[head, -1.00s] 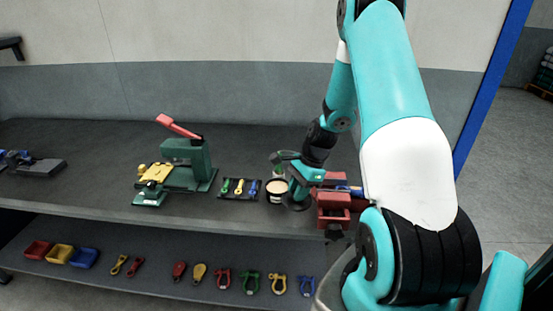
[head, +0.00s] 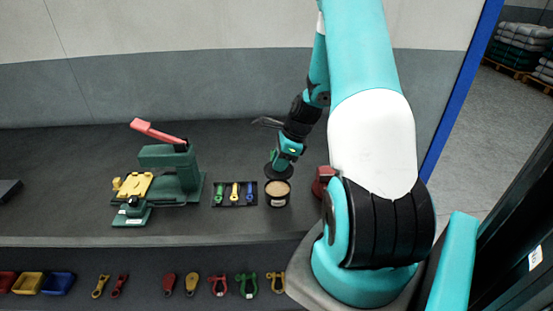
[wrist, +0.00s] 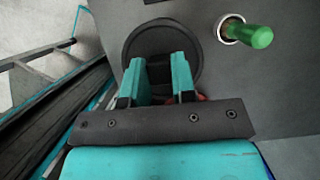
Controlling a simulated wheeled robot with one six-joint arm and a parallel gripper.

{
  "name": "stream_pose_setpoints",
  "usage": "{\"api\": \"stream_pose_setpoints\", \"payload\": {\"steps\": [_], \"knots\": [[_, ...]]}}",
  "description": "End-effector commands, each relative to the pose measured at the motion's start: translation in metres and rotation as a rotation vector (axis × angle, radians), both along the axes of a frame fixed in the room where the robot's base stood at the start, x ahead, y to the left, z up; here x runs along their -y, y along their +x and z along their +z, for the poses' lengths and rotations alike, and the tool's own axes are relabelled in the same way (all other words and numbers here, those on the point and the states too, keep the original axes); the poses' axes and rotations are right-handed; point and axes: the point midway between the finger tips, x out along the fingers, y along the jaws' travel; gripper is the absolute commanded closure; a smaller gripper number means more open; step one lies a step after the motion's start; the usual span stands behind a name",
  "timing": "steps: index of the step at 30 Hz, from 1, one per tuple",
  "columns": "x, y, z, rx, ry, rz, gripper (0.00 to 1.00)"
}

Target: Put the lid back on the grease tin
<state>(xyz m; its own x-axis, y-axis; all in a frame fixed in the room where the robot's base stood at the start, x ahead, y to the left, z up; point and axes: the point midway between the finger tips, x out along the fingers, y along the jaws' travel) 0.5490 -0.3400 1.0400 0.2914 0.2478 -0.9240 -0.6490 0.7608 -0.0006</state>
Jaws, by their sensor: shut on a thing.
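The grease tin (head: 279,200) is a dark round tin with a pale label. It stands open on the bench, its tan grease showing at the top. My gripper (head: 277,160) is shut on the lid (head: 270,170), a dark round disc, and holds it just behind and above the tin in the head view. In the wrist view the teal fingers of my gripper (wrist: 158,68) close on the middle of the lid (wrist: 192,52). The tin does not show in the wrist view.
A dark tray (head: 218,203) with green, yellow and blue tools lies left of the tin. A green press (head: 172,170) with a red lever stands further left. A red bin (head: 320,182) is to the right, partly hidden by my arm. A green-handled item (wrist: 260,37) is near the lid.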

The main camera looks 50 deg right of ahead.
Motion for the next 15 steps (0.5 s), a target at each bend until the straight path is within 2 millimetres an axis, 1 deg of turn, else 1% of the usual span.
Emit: {"api": "stream_pose_setpoints", "payload": {"steps": [1,12,15], "knots": [[-0.001,0.001,-0.006,0.0,0.0,0.002,0.98],[-0.001,0.001,-0.043,0.0,0.0,0.002,0.98],[0.0,0.0,-0.05,0.0,0.0,0.002,0.98]]}}
